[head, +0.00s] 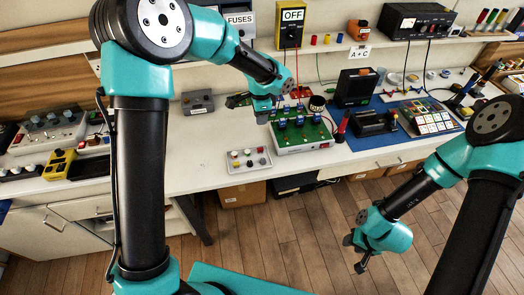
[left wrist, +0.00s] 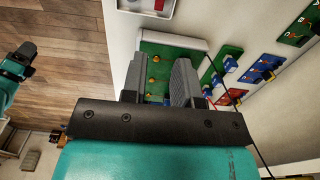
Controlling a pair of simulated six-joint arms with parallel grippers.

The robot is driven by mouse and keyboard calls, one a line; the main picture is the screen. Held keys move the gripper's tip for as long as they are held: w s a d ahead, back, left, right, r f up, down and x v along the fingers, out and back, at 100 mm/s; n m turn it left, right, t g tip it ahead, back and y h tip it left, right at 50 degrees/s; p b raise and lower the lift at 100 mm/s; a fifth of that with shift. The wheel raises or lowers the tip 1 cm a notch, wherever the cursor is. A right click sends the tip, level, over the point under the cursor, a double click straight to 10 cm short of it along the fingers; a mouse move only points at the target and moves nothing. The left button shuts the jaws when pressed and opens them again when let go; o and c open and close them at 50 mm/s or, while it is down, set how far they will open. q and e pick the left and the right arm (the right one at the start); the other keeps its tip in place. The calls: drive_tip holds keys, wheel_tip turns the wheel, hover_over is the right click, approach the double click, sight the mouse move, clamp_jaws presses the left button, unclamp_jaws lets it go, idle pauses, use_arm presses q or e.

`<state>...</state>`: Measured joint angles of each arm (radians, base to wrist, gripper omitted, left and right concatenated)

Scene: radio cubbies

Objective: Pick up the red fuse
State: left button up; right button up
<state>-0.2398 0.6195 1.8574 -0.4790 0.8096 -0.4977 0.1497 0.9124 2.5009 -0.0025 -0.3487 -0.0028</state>
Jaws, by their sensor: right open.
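My left gripper (head: 262,112) is above the bench, beside the left edge of the green board (head: 300,134), well below and left of that cylinder. In the left wrist view its fingers (left wrist: 158,92) are apart over the board (left wrist: 160,48), with no held object clear between them. My right gripper (head: 355,254) is open and empty over the floor, in front of the bench.
A grey button box (head: 248,160) lies at the bench's front edge. A yellow OFF box (head: 289,33) and a black power unit (head: 412,22) are at the shelf. Thin cables hang from the shelf.

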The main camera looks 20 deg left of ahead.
use_arm(q)
hover_over(261, 148)
wheel_tip(261, 148, down, 12)
drive_tip(key=shift+r, duration=0.1)
idle(0.3)
drive_tip(key=shift+s+a+f, duration=0.1)
drive_tip(key=shift+s+f, duration=0.05)
drive_tip(key=shift+f, duration=2.5)
clamp_jaws()
